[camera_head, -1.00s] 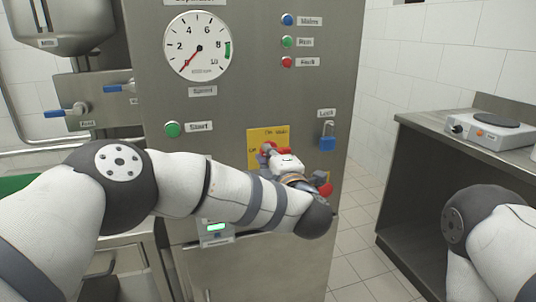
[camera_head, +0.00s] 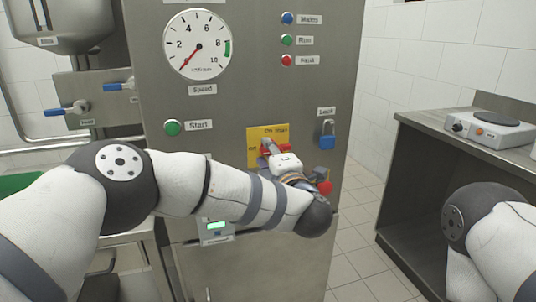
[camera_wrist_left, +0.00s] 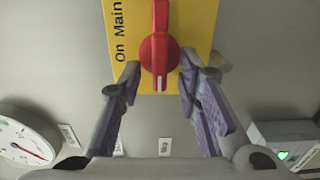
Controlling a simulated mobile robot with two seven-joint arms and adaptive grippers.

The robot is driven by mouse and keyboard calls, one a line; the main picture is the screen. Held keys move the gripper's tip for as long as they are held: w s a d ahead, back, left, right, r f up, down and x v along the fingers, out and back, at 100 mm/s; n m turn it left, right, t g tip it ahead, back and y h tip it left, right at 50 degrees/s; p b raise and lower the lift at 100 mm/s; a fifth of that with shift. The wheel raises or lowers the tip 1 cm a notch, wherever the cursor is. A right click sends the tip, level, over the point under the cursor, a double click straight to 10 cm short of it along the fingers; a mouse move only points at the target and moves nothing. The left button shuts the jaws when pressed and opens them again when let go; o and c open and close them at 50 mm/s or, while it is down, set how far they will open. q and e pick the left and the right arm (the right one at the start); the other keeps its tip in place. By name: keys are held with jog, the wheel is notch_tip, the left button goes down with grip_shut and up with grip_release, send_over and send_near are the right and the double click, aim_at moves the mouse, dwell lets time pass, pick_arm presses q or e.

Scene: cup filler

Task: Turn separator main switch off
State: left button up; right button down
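The red separator main switch (camera_wrist_left: 159,52) sits on a yellow plate (camera_wrist_left: 197,30) marked "On Main". In the left wrist view its handle runs straight up and down, with the white-marked end low, toward the plate's left side as the head view shows it. There the plate (camera_head: 253,136) has an "Off" label at its left, and my gripper partly hides the switch (camera_head: 283,150). My left gripper (camera_wrist_left: 160,72) has its fingers apart, one on each side of the handle, with slim gaps. My right gripper is out of view; only its arm shows.
A blue padlock (camera_head: 327,141) hangs right of the plate. A red knob (camera_head: 325,187) is close beside my left wrist. A green start button (camera_head: 173,128) and a gauge (camera_head: 198,45) are on the panel. A hot plate (camera_head: 490,128) stands on the right counter.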

pick_arm(q)
jog(key=v, duration=1.2)
